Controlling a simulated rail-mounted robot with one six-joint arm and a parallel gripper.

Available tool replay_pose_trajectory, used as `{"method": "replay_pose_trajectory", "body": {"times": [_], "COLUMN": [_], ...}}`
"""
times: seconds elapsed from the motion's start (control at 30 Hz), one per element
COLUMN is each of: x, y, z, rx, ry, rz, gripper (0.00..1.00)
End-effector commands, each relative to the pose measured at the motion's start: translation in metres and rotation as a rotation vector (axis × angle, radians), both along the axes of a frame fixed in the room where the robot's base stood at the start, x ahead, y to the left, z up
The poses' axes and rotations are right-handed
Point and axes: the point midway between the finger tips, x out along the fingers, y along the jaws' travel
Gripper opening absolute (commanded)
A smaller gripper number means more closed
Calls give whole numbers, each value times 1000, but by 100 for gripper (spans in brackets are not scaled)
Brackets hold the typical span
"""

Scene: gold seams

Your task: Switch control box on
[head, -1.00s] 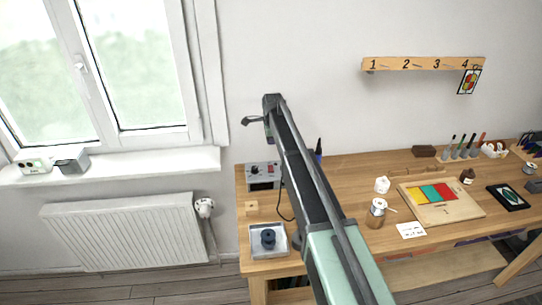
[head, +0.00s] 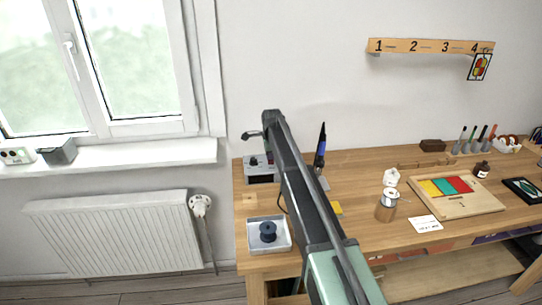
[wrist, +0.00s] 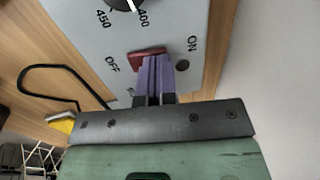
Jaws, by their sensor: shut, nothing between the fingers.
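The control box (head: 257,173) is a small grey box at the back left of the wooden bench, partly behind my arm in the head view. In the wrist view its grey panel (wrist: 90,45) shows a black dial (wrist: 124,3) with 400 and 450 marks, a red rocker switch (wrist: 147,53) between OFF and ON labels, and a dark round lamp (wrist: 182,66). My gripper (wrist: 155,62) is shut and empty, its purple fingertips right at the switch, covering part of it. I cannot tell whether they touch it. In the head view the fingers are hidden.
A soldering iron (head: 321,148) stands upright just right of my arm. A tray (head: 251,246) with a dark spool sits in front of the box. A tin (head: 386,208) and a colour board (head: 482,207) lie farther right. The wall is close behind the box.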

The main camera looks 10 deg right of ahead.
Motion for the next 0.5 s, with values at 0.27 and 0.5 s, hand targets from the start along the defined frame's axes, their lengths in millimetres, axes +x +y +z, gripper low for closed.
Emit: {"method": "replay_pose_trajectory", "body": {"times": [0.27,0.5], "x": [3,1], "y": [0,0], "z": [-8,-4], "rx": [0,0], "ry": [0,2], "rz": [0,0], "gripper": [0,0]}}
